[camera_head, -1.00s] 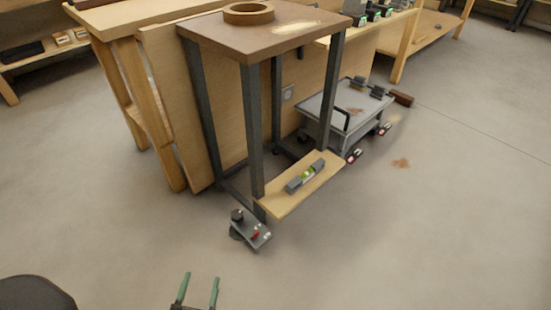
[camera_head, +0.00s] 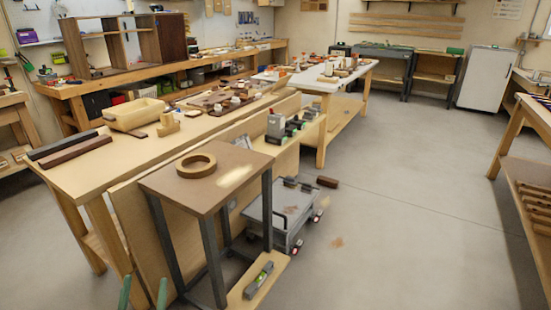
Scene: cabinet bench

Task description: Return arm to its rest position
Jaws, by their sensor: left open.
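My left gripper (camera_head: 143,292) shows at the bottom edge of the head view, left of the middle. Its two green fingers point up and stand apart, with nothing between them. It is in front of a small brown-topped table (camera_head: 235,196) with dark metal legs and appears clear of it. The rest of my left arm is below the picture. My right gripper is not in view.
A wooden ring (camera_head: 196,165) lies on the small table. A grey cart (camera_head: 290,204) stands behind. A long workbench (camera_head: 95,172) runs back at left. The floor (camera_head: 400,240) at right is clear.

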